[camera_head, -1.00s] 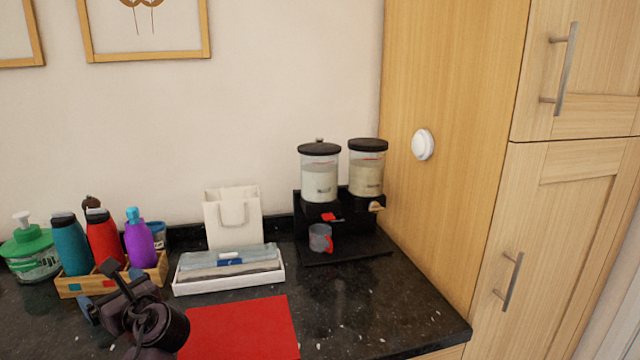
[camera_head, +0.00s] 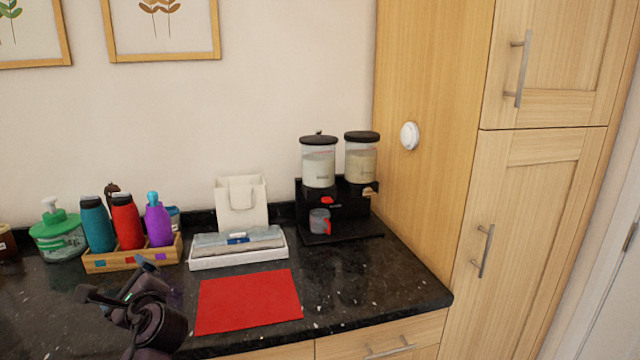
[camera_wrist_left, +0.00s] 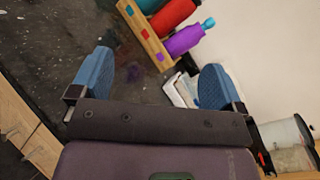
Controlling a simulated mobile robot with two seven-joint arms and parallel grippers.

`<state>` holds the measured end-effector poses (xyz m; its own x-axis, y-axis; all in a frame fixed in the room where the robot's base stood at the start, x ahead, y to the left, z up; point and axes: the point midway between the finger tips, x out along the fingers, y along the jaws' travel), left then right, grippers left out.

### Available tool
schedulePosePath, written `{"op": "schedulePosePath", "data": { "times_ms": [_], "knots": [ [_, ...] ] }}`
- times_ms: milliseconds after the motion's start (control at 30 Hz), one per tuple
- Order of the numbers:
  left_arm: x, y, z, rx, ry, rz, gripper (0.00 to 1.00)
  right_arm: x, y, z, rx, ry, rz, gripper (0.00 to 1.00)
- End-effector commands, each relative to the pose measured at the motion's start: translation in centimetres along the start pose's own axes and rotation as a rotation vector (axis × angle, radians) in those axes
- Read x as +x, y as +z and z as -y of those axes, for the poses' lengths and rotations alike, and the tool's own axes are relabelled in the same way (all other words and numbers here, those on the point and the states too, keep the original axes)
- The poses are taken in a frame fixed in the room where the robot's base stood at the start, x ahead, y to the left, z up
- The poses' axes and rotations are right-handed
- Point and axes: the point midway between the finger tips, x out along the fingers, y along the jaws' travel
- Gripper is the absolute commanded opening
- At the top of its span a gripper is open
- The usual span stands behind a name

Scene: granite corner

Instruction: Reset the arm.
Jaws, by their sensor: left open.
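My left gripper (camera_head: 117,279) is at the lower left of the head view, over the dark counter (camera_head: 340,285) in front of the bottle crate. Its jaws are apart and hold nothing. The arm comes up from the bottom edge, left of a red mat (camera_head: 248,302). My right gripper is in neither view.
A wooden crate (camera_head: 100,265) of several bottles stands behind the gripper, a green-topped jar (camera_head: 58,235) to its left. The front-right counter is clear.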

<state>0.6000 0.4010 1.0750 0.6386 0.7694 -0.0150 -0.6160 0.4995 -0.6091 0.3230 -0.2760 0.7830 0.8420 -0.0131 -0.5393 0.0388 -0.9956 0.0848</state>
Motion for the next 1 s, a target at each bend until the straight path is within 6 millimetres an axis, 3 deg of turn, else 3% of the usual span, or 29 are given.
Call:
{"op": "schedulePosePath", "data": {
  "times_ms": [200,467,667,833,1000],
  "knots": [
    [-1.4,-2.7,2.4,-0.492,-0.122,-0.203,0.94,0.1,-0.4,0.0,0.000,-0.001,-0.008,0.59],
    [-5.1,-7.5,1.2,-1.067,-0.096,-0.532,0.94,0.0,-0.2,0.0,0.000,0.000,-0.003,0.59],
    [-9.4,-11.1,-2.6,-1.493,0.081,-0.781,0.94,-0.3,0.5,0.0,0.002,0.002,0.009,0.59],
    [-14.1,-13.6,-7.8,-1.810,0.328,-0.924,0.94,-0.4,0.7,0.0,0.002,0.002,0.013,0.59],
    [-18.7,-15.0,-14.2,-1.972,0.564,-0.954,0.94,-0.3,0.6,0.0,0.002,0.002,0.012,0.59]
  ]
}}
